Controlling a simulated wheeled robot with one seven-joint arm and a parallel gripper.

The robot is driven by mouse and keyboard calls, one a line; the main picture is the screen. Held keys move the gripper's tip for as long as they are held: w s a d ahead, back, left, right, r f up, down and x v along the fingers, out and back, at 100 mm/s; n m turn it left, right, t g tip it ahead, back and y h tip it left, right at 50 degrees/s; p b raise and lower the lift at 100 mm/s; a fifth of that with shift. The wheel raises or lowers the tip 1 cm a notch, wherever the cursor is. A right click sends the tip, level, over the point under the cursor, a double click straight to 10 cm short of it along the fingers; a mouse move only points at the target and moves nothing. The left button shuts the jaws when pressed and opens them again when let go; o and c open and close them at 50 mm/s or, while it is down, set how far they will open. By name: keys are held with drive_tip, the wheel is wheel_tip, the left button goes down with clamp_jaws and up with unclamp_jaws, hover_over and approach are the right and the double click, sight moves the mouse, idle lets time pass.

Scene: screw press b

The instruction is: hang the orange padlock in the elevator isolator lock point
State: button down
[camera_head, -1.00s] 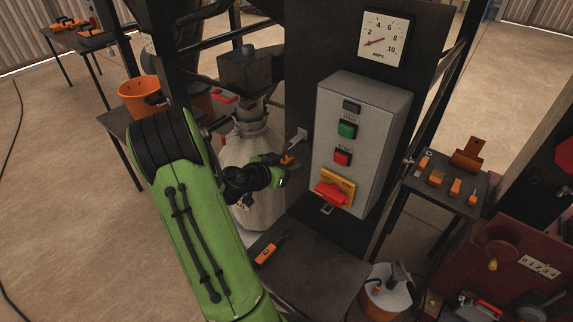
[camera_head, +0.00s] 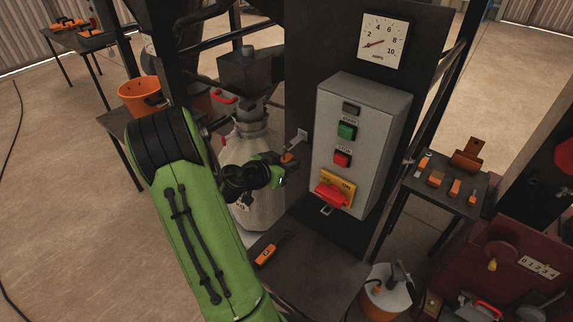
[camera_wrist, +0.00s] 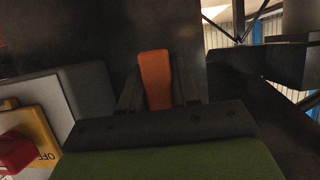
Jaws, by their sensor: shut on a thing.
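My gripper (camera_head: 284,162) is shut on an orange padlock, whose orange body (camera_wrist: 155,80) stands between the two dark fingers in the wrist view. In the head view only a small orange part of the padlock (camera_head: 288,157) shows; its shackle cannot be made out. The gripper is left of the grey control box, just below a pale metal bracket (camera_head: 299,138) on the dark panel; contact cannot be told. The isolator's red handle (camera_head: 331,194) sits on a yellow plate (camera_head: 345,181). A small metal loop (camera_head: 326,210) sticks out under the box.
The grey control box (camera_head: 375,125) juts out right of my gripper. A pale sack (camera_head: 246,150) hangs behind my wrist. A dark table (camera_head: 305,270) below holds an orange-handled tool (camera_head: 267,254). A side table (camera_head: 446,197) at right holds several orange items.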

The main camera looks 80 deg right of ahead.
drive_tip(key=shift+r, duration=0.6)
drive_tip(key=shift+w+a+f+b, duration=0.1)
drive_tip(key=shift+w+a+b, duration=0.2)
drive_tip(key=shift+a+b, duration=0.25)
drive_tip(key=shift+w+a+b, duration=0.25)
drive_tip(key=shift+a+b, duration=0.15)
drive_tip(key=shift+a, duration=0.25)
drive_tip(key=shift+w+a, duration=0.1)
drive_tip(key=shift+a, duration=0.2)
drive_tip(key=a+b, duration=0.1)
drive_tip(key=w+a+b, duration=0.1)
drive_tip(key=a, duration=0.1)
drive_tip(key=shift+w, duration=0.1)
drive_tip(key=shift+d, duration=0.1)
